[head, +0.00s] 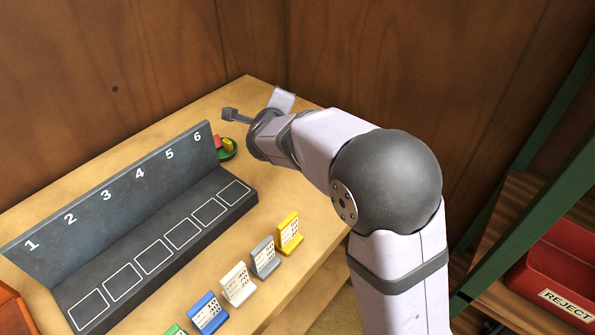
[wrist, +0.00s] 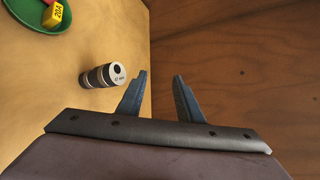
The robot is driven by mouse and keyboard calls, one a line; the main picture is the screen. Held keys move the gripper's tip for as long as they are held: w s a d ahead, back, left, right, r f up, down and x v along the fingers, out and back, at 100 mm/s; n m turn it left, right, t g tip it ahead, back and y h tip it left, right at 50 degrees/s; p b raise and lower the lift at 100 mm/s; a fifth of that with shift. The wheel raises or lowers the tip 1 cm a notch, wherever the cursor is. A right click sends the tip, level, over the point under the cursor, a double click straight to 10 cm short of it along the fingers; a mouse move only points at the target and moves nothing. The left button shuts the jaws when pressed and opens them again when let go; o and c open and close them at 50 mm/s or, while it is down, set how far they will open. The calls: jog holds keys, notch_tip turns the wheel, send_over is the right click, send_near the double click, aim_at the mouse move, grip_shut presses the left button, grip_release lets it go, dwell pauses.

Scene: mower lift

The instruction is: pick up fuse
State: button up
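A yellow fuse (wrist: 52,15) marked 20A lies in a small round green dish (wrist: 30,22) at the upper left of the wrist view. A red piece, probably another fuse, is partly visible beside it at the frame edge. In the head view, the yellow fuse (head: 228,145) and the red piece (head: 218,141) sit in the green dish (head: 229,155), behind the right end of the numbered rack. My gripper (wrist: 160,76) is open and empty, its fingers apart.
A dark metal cylinder (wrist: 103,75), like a socket, lies left of my fingers. The grey rack (head: 130,200) numbered 1 to 6 has empty outlined squares. Several coloured cards (head: 238,284) stand along the front. A red REJECT bin (head: 560,270) is at right.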

jog(key=w+f+m+h+b, duration=0.1)
jog(key=m+h, duration=0.1)
jog(key=m, duration=0.3)
jog(key=m+g+h+b, duration=0.55)
jog(key=m+h, duration=0.25)
jog(key=m, duration=0.9)
send_over(287, 173)
jog(key=s+a, duration=0.1)
jog(key=a, duration=0.1)
jog(key=shift+g, duration=0.45)
notch_tip(287, 173, down, 9)
jog(key=shift+a+f, duration=0.15)
jog(key=shift+s+f+m, duration=0.1)
jog(key=shift+s+m, duration=0.15)
jog(key=shift+m, duration=0.15)
jog(key=shift+p+x, duration=0.65)
jog(key=shift+x, duration=0.9)
jog(key=shift+f+p+x, duration=0.2)
jog(key=shift+p+x, duration=0.3)
jog(key=shift+x, duration=1.65)
jog(key=shift+w+a, duration=0.1)
jog(key=shift+a, duration=0.1)
jog(key=shift+c, duration=0.4)
grip_shut()
